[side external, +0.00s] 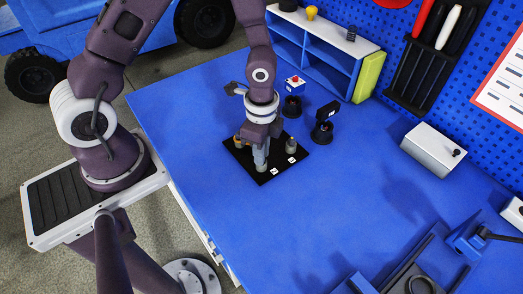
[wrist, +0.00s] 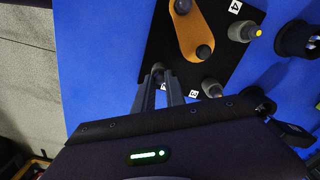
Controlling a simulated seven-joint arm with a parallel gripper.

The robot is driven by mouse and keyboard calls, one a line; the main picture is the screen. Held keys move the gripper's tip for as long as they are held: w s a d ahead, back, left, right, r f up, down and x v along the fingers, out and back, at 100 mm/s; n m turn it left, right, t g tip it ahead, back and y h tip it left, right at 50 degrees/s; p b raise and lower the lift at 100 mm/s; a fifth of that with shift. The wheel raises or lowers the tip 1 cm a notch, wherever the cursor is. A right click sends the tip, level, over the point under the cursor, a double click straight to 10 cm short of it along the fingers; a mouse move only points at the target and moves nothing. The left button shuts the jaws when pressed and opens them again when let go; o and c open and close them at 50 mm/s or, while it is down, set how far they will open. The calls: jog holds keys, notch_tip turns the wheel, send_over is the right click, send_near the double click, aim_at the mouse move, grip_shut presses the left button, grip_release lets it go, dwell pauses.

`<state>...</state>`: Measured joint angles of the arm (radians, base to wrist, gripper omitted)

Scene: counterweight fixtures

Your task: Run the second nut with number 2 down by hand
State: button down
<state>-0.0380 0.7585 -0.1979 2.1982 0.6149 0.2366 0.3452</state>
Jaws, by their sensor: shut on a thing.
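A black plate (side external: 277,158) lies on the blue bench with several short grey posts and white number labels. My gripper (side external: 261,163) points down at the post at the plate's front corner. In the wrist view my gripper's fingers (wrist: 160,78) are shut on a small grey nut (wrist: 157,67) there. The label beside it is mostly hidden by the fingers, so I cannot read its number. A grey post (wrist: 211,87) stands by label 3, and another with a yellow tip (wrist: 246,31) by label 4. An orange bar (wrist: 194,30) with dark round ends lies across the plate.
A blue shelf (side external: 320,55) is at the back. A grey box (side external: 432,150) is at the right. The bench left of the plate is clear.

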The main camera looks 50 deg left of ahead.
dwell(0.4)
jog(key=c, duration=1.4)
grip_release()
jog(key=shift+r, duration=0.15)
notch_tip(320, 180, up, 7)
jog(key=shift+f, duration=0.1)
